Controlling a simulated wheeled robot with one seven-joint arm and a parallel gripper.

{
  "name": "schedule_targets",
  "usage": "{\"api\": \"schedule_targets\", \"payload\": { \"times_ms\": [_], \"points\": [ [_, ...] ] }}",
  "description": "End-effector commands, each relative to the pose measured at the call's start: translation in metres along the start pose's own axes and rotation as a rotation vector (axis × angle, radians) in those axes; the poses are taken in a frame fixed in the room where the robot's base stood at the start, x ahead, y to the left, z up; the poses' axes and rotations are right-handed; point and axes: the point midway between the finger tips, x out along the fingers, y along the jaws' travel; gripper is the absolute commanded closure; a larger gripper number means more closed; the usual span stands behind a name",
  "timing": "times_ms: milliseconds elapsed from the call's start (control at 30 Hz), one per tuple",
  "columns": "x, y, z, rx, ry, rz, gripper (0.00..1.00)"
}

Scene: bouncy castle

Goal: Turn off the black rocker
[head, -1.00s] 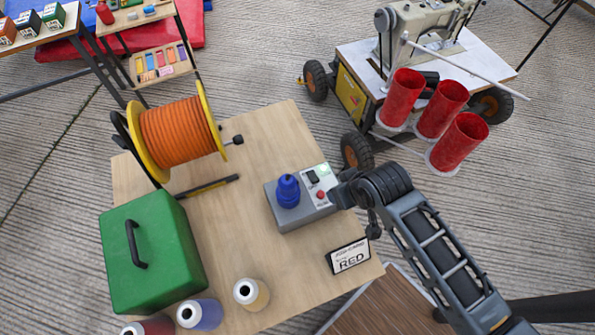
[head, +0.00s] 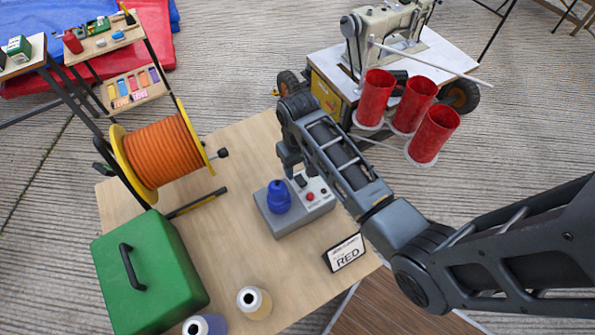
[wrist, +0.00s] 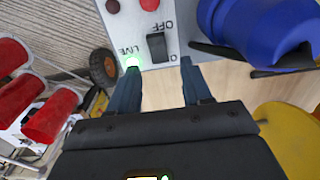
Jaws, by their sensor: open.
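The black rocker (wrist: 157,47) sits on the light top panel of a grey control box (head: 284,222); it also shows in the head view (head: 300,181). An upside-down "OFF" label lies just above it in the wrist view. A green lamp (wrist: 131,62) marked "LIVE" glows beside the rocker. My gripper (wrist: 160,66) is open and empty, its two fingertips apart on either side of the rocker's near end. I cannot tell whether they touch the panel. In the head view my gripper (head: 289,163) is at the box's far edge.
A blue knob-like part (head: 278,197) stands on the box beside the rocker. A red button (head: 310,197) is on the panel. An orange cable reel (head: 160,153), a green case (head: 145,275) and a "RED" sign (head: 346,253) share the wooden table.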

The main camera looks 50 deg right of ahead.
Motion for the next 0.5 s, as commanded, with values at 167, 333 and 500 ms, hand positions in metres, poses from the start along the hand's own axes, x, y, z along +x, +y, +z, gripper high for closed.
{"api": "schedule_targets", "payload": {
  "times_ms": [167, 333, 500],
  "points": [
    [0.022, 0.0, 0.0, 0.0, 0.0, 0.0, 0.51],
    [0.032, 0.0, 0.0, 0.0, 0.002, 0.0, 0.51],
    [0.033, 0.0, 0.0, 0.0, 0.002, 0.0, 0.51]
  ]
}}
